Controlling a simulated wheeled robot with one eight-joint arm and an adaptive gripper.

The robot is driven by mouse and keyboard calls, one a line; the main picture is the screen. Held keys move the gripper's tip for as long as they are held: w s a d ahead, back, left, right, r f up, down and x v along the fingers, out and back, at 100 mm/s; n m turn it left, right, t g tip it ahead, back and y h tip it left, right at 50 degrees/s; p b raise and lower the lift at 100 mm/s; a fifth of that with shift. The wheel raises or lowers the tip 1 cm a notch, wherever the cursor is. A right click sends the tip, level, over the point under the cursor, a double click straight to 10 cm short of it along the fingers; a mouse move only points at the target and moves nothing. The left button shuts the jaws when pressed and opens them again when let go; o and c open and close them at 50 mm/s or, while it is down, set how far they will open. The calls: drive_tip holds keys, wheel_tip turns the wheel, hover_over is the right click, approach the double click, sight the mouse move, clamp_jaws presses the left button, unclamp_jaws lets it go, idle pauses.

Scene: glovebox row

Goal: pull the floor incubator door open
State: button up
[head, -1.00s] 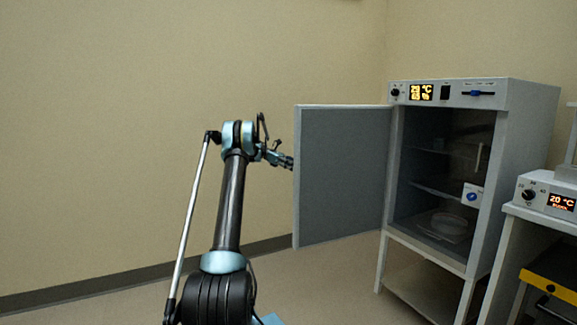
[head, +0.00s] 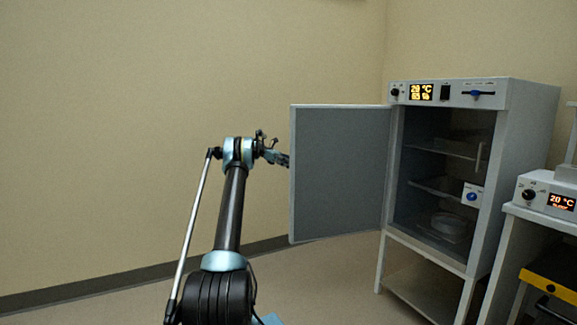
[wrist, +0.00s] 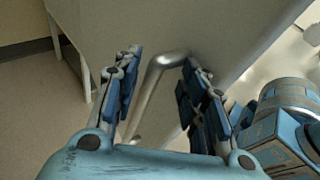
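The floor incubator (head: 518,150) stands at the right in the head view. Its grey door (head: 340,172) is swung wide open to the left, showing the shelves inside. My gripper (head: 281,159) is at the door's free left edge, partly hidden behind it. In the wrist view, the metal bar handle (wrist: 152,80) runs between the two fingers of my gripper (wrist: 163,70). The fingers are apart, with visible gaps to the bar, so they are open around it. The door's outer face (wrist: 125,20) lies beyond the handle.
A dish-like item (head: 447,224) sits on the incubator's floor. A white table (head: 540,215) with a second display unit (head: 545,195) stands at the right, a yellow-topped item (head: 555,275) below it. The floor left of the door is clear up to the wall.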

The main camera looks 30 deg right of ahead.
drive_tip(key=shift+w+d, duration=0.15)
drive_tip(key=shift+w, duration=0.6)
drive_tip(key=shift+w+d, duration=0.15)
drive_tip(key=shift+w, duration=0.6)
